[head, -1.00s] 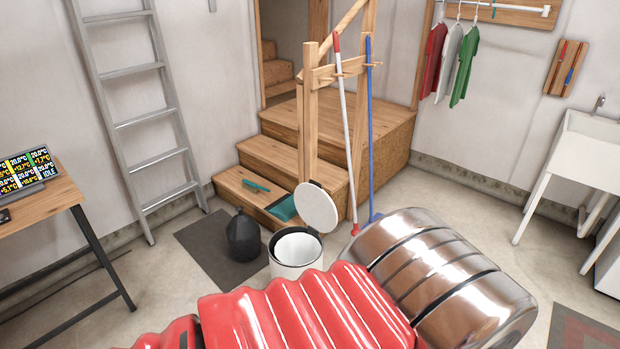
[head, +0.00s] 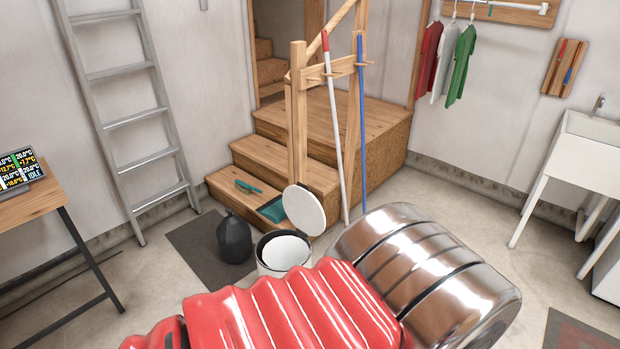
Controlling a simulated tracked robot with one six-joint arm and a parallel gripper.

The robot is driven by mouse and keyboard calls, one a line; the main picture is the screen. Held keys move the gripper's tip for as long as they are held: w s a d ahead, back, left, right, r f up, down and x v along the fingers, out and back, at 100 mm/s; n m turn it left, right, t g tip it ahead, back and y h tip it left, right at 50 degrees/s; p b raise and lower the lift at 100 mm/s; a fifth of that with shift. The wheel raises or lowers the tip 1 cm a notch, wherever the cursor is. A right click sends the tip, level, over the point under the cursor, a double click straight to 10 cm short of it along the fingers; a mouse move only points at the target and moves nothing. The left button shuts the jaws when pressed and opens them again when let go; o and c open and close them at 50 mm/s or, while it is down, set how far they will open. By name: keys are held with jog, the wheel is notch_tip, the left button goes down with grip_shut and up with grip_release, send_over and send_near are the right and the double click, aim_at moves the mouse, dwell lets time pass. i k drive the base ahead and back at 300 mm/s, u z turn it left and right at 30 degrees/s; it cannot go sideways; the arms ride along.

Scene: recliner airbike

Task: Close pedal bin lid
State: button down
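The pedal bin (head: 270,268) is a white round bin with a dark inner rim, standing on the floor in front of the wooden steps. Its round white lid (head: 304,210) stands open, tilted up at the back right of the bin. My red ribbed arm and a shiny metal cylinder, which appears to be part of my arm, fill the lower middle and hide the bin's lower front. My gripper's fingers do not show in this view.
A black jug-like container (head: 235,238) stands left of the bin on a dark mat (head: 195,240). A teal dustpan (head: 272,208) lies on the lowest step. A white-handled pole (head: 335,140) and a blue pole (head: 362,130) lean behind the lid.

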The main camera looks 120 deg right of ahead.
aim_at(305, 211)
jog(key=z, duration=0.05)
jog(key=k, duration=2.35)
jog(key=z, duration=2)
jog(key=i, duration=0.5)
